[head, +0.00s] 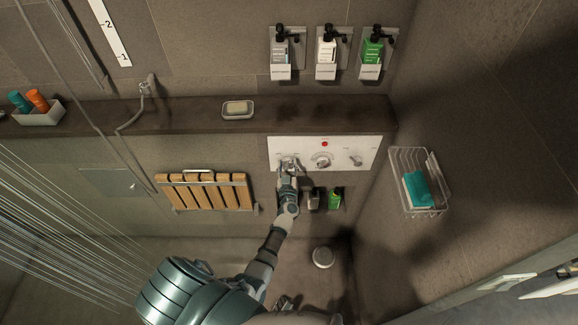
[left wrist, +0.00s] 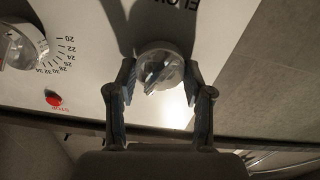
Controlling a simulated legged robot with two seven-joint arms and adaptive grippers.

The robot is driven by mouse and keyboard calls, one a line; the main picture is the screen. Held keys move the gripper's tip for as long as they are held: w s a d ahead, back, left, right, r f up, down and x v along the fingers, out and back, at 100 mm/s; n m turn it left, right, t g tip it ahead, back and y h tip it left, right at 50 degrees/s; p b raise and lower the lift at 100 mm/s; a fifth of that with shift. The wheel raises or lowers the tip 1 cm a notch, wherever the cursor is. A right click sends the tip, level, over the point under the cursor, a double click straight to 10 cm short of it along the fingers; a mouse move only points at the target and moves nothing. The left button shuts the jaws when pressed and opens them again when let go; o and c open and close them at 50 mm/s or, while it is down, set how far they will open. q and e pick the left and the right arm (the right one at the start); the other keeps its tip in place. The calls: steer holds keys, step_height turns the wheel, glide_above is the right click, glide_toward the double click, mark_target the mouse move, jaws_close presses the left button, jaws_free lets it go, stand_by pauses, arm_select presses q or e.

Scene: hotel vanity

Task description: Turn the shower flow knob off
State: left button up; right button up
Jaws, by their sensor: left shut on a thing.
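The white shower control panel (head: 340,146) is on the wall. Its flow knob is at the left end and is mostly hidden by my left gripper (head: 287,172) in the head view. In the left wrist view the round silver flow knob (left wrist: 160,68) is between the two fingers of my left gripper (left wrist: 161,88), with the upside-down "FLOW" lettering beside it. The fingers are closed on the knob's sides. The knob's raised bar lies slanted. White water streaks (head: 60,225) fall at the left of the head view. My right gripper cannot be made out.
A numbered temperature dial (left wrist: 20,45) and a red stop button (left wrist: 54,98) are close beside the flow knob. A third knob (head: 356,161) is further right. A wooden folding seat (head: 205,190), bottles below the panel and a wire basket (head: 418,202) stick out nearby.

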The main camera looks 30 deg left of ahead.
arm_select(q)
steer(key=n, duration=0.3)
steer(key=shift+a+n, duration=0.1)
steer(key=shift+n, duration=0.2)
steer(key=n, duration=0.3)
steer(key=shift+n, duration=0.4)
steer(key=n, duration=0.4)
steer(key=shift+n, duration=0.4)
steer(key=shift+w+r+n+b, duration=0.1)
steer(key=shift+n+b, duration=0.3)
steer(key=shift+n, duration=0.4)
steer(key=shift+r, duration=0.15)
steer(key=o, duration=1.2)
steer(key=shift+w, duration=0.1)
steer(key=shift+c, duration=0.2)
steer(key=shift+s+d+f, duration=0.2)
steer(key=shift+s+d, duration=0.25)
steer(key=shift+s, duration=0.1)
steer(key=v, duration=1.1)
steer(key=shift+r, duration=0.2)
